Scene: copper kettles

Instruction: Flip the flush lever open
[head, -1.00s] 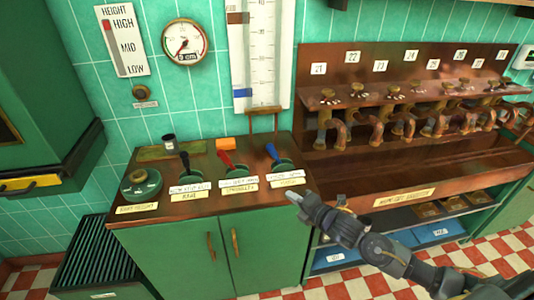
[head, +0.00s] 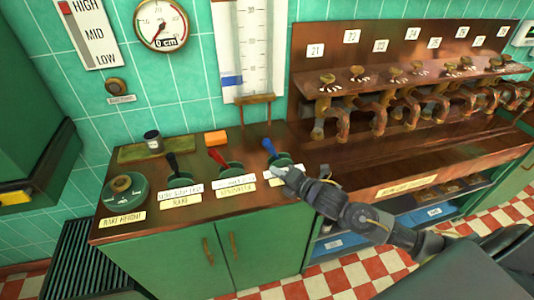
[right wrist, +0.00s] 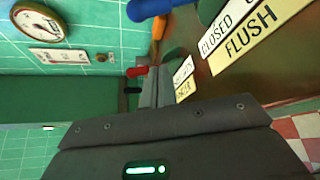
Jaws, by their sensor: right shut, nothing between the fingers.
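The flush lever has a blue handle (head: 270,149) on a green round base at the right end of the green cabinet's wooden top. Its handle leans up and to the left in the head view. In the right wrist view the blue handle (right wrist: 150,9) is at the top edge, near a "FLUSH" plate (right wrist: 250,42) and a plate reading "CLOSED" and more, cut off. My right gripper (head: 277,172) is shut and empty, just in front of the lever base, over its label. I cannot tell whether it touches. The gripper partly hides the plates. My left gripper is out of view.
A red-handled lever (head: 218,157) and a black-handled lever (head: 173,163) stand to the left, beside a green dial (head: 123,188). A copper tap rack (head: 400,75) stands to the right. A gauge (head: 161,24) and white scale (head: 248,50) hang behind.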

